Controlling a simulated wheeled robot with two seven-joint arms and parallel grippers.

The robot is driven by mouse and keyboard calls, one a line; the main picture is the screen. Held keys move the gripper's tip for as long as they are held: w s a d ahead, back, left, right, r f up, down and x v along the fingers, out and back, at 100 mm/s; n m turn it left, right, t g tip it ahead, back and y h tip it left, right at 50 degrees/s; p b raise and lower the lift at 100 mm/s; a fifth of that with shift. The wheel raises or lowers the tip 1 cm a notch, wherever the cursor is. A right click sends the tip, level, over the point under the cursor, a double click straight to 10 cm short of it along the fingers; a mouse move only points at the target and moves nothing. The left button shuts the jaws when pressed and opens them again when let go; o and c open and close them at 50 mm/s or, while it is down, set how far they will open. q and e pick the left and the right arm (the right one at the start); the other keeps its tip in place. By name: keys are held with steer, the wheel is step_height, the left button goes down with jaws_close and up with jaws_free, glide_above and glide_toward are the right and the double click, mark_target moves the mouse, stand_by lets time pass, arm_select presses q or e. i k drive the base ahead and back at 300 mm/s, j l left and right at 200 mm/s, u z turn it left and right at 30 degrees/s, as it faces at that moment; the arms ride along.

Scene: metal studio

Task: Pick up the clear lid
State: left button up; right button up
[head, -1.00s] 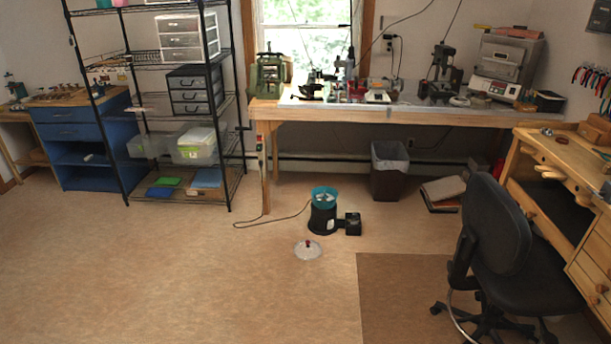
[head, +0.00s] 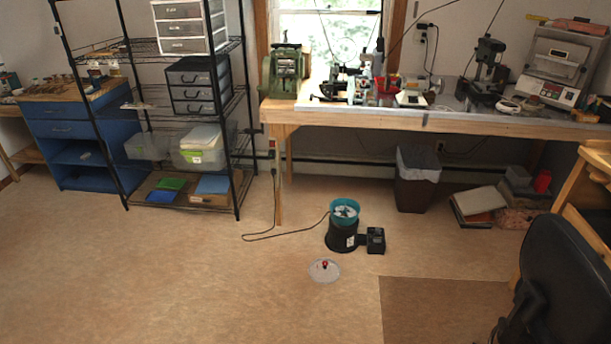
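The clear lid (head: 324,271) lies flat on the floor in the middle of the head view. The lid is apart from the machine. Neither of my grippers shows in the head view.
A black office chair (head: 565,285) stands at the right by a brown mat (head: 450,310). A wooden workbench (head: 440,121) is behind, with a bin (head: 416,180) beneath. A wire shelf (head: 237,130) stands left. A cord (head: 285,235) runs left from the machine. The floor in front is clear.

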mark_target(330, 273)
steer(key=i, duration=1.4)
steer(key=i+j+z, duration=0.1)
steer(key=i+z, duration=0.2)
steer(key=i, duration=0.25)
steer(key=i+j+z, duration=0.35)
steer(key=i, duration=0.25)
steer(key=i+j+z, duration=0.3)
steer(key=i, duration=0.2)
